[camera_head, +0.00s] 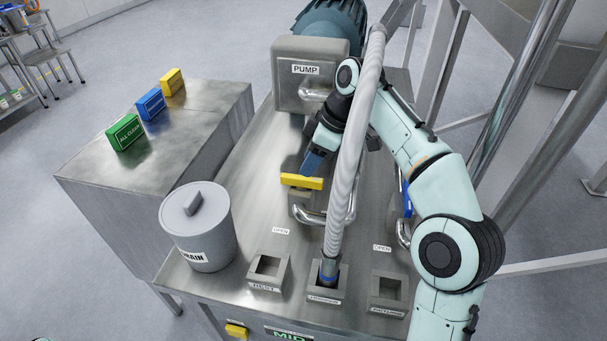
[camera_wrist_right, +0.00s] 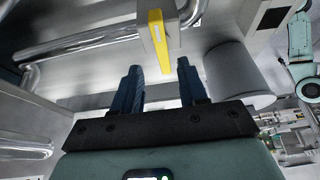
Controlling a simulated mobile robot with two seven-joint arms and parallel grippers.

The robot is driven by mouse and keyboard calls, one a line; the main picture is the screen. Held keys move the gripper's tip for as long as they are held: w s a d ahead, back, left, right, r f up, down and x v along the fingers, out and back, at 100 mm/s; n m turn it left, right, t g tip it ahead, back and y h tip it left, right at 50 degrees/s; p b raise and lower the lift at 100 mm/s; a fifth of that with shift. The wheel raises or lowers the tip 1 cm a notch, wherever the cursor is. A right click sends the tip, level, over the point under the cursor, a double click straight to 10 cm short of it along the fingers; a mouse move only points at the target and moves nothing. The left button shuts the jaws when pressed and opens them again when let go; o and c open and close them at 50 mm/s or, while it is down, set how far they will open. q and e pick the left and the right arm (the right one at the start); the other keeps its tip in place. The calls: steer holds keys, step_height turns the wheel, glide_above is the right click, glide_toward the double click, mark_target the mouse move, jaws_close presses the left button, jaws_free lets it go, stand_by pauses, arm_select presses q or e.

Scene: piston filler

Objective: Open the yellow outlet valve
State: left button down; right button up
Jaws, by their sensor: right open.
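The yellow outlet valve handle (camera_head: 302,182) is a flat bar lying across its pipe on the steel bench top, left of the white hose. In the wrist view the yellow handle (camera_wrist_right: 157,42) stands just beyond the fingertips, roughly between them. My right gripper (camera_head: 308,168) reaches down behind the handle from the right arm. In the wrist view its two dark blue fingers (camera_wrist_right: 159,72) are apart with nothing between them. Whether a finger touches the handle cannot be told. The hose hides part of the wrist. My left gripper is out of view.
The ribbed white hose (camera_head: 354,140) rises close beside the gripper. A blue handle (camera_head: 406,197) is partly hidden behind my right arm. The grey drain bin (camera_head: 200,240) stands at front left. Square sockets (camera_head: 268,285) line the front edge. The pump box (camera_head: 311,85) stands behind.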

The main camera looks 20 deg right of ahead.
mark_target(302, 178)
steer(key=x, duration=0.2)
steer(key=s+x, duration=0.1)
steer(key=x, duration=0.1)
steer(key=shift+f+b, duration=0.15)
steer(key=shift+b, duration=0.25)
steer(key=shift+w+a+f, duration=0.15)
steer(key=shift+w+f, duration=0.25)
steer(key=shift+w, duration=0.05)
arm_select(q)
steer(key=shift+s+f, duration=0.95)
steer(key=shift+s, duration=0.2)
arm_select(e)
steer(key=shift+s+r, duration=0.1)
jaws_close()
